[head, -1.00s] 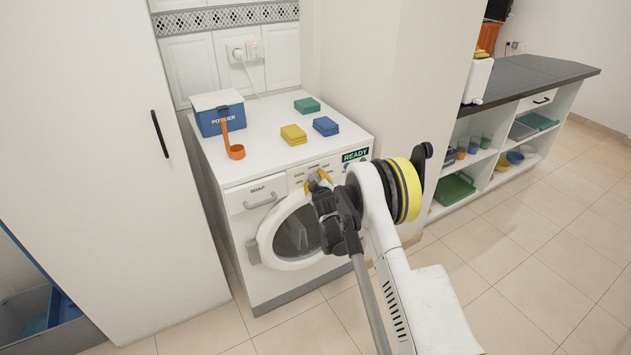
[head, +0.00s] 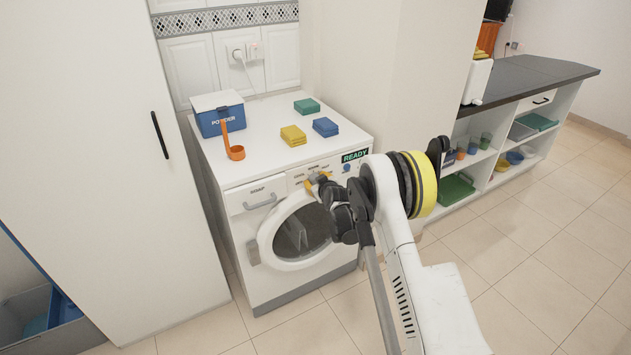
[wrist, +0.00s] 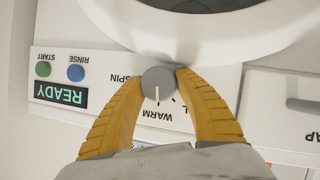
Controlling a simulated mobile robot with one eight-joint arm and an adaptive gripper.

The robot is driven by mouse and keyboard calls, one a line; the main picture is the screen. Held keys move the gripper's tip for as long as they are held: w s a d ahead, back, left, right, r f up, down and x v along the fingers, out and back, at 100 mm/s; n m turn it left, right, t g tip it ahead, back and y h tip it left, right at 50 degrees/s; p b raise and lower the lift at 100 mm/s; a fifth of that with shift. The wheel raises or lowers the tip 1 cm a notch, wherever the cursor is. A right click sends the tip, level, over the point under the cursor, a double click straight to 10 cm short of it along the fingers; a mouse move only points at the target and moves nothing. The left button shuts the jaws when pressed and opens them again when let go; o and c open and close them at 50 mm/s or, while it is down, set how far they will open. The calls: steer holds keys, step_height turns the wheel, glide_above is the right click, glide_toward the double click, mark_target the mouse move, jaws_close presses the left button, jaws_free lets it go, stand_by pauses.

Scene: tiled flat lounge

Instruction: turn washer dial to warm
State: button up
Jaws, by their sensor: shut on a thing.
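The washer (head: 255,240) is a white front-loader with a round door (head: 299,232) and a panel along its top front edge. In the wrist view its panel is upside down. The grey round dial (wrist: 158,84) sits between the orange fingers of my gripper (wrist: 161,76), which is shut on it from both sides. The dial's white mark points toward the WARM label (wrist: 156,114). SPIN is to the left; the label to the right is mostly hidden by a finger. In the head view my gripper (head: 314,181) is at the panel and hides the dial.
A READY display (wrist: 61,93), a blue RINSE button (wrist: 76,73) and a green START button (wrist: 43,69) are beside the dial. A powder box (head: 219,117), an orange scoop (head: 234,151) and several sponges lie on top. Floor to the right is open.

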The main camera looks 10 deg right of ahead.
steer(key=shift+m+y, duration=0.3)
steer(key=shift+m, duration=0.1)
stand_by(0.3)
steer(key=o, duration=0.9)
steer(key=shift+o, duration=0.2)
steer(key=v, duration=1.2)
steer(key=shift+r, duration=0.15)
steer(key=shift+w+d, duration=0.1)
